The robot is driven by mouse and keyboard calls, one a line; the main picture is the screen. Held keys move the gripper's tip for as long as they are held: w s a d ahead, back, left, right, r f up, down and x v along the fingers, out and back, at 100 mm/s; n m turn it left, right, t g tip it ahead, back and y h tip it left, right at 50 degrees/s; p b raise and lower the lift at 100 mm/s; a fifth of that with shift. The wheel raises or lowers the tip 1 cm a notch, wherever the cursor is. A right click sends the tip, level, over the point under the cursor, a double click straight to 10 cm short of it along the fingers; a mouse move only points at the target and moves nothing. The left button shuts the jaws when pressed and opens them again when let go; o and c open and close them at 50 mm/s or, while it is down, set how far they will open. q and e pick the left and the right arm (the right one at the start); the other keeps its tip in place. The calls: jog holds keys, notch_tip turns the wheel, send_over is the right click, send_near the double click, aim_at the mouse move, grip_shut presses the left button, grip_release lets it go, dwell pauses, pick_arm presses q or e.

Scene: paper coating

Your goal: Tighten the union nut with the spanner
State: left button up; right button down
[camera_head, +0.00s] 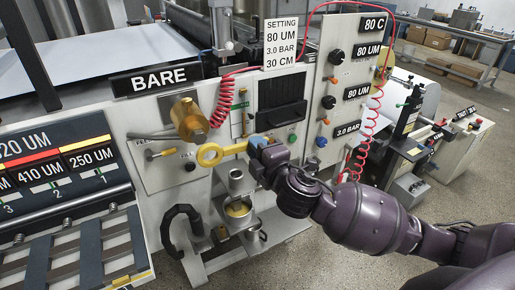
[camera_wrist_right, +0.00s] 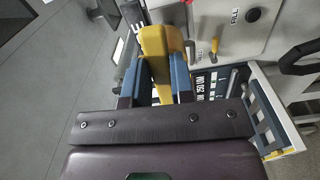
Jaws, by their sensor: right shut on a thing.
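The yellow spanner (camera_head: 209,155) has a ring-shaped head that points left in the head view. My right gripper (camera_head: 257,149) is shut on its handle end. In the right wrist view the yellow spanner (camera_wrist_right: 154,48) stands between the blue fingers of the right gripper (camera_wrist_right: 155,84). The brass union nut (camera_head: 189,117) sits on the machine's front panel, above and slightly left of the spanner's ring. The ring appears below the nut and not around it; I cannot tell the depth gap. My left gripper is not in view.
A metal cup (camera_head: 237,181) stands below the spanner, with a black curved hose (camera_head: 178,222) left of it. A red coiled hose (camera_head: 222,103) hangs right of the nut. A small yellow-handled lever (camera_head: 163,153) is left of the ring. A knob panel (camera_head: 338,100) stands to the right.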

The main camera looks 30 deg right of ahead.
jog(key=shift+w, duration=2.45)
jog(key=shift+w+a, duration=0.1)
jog(key=shift+w, duration=1.45)
dwell(0.4)
pick_arm(q)
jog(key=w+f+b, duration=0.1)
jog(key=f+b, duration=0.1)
jog(key=b, duration=0.2)
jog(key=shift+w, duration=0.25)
pick_arm(e)
notch_tip(320, 180, down, 6)
jog(key=a+m, duration=0.2)
jog(key=m, duration=0.4)
jog(key=shift+r, duration=0.15)
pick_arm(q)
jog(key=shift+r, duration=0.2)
pick_arm(e)
jog(key=shift+r, duration=0.1)
dwell(0.7)
